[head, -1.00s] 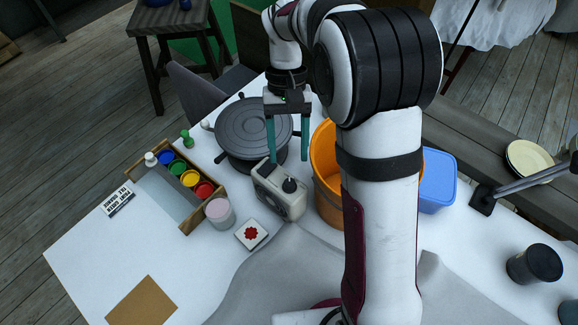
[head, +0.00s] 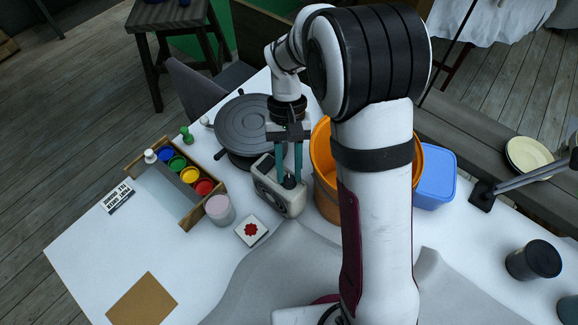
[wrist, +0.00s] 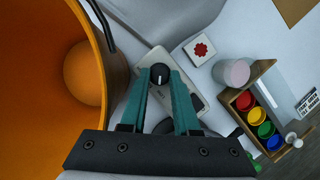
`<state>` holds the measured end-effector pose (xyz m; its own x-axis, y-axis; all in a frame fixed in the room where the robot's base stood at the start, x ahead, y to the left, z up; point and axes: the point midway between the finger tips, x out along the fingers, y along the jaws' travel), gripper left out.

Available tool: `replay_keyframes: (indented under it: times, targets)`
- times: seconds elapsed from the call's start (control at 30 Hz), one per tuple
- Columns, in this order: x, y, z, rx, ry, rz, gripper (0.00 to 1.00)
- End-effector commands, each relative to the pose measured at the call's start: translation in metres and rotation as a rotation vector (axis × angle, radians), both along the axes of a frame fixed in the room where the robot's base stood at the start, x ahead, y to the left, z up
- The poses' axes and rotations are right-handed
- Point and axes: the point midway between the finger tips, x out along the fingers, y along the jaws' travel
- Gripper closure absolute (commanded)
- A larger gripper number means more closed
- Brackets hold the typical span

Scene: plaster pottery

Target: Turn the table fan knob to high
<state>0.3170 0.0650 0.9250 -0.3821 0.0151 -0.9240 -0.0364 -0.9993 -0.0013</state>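The table fan is a small pale box (head: 267,197) on the white table, with a round dark grille on its front side. Its black knob (wrist: 160,73) sits on top, with a light pointer mark on it. My gripper (head: 288,180) points down over the fan, its two teal fingers on either side of the knob. In the wrist view the fingertips (wrist: 160,75) flank the knob closely. I cannot tell whether they touch it. The label beside the knob is too small to read.
An orange bucket (head: 325,165) stands close to the right of the fan. A dark turntable (head: 240,125) is behind it. A pink-topped jar (head: 219,209), a tile with a red mark (head: 251,231) and a paint box (head: 190,216) are to the left.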

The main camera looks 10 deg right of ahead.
Motion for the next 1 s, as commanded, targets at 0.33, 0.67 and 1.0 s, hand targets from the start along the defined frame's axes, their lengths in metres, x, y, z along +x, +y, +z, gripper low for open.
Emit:
replay_keyframes:
  times: [0.33,0.67,1.0]
  targets:
    - [-0.0003,-0.0029,0.0,-0.001,0.001,-0.168,1.0]
    - [-0.0004,-0.0039,0.0,-0.001,0.0,-0.389,1.0]
    - [-0.0005,-0.0039,-0.0001,-0.001,0.001,-0.387,0.4]
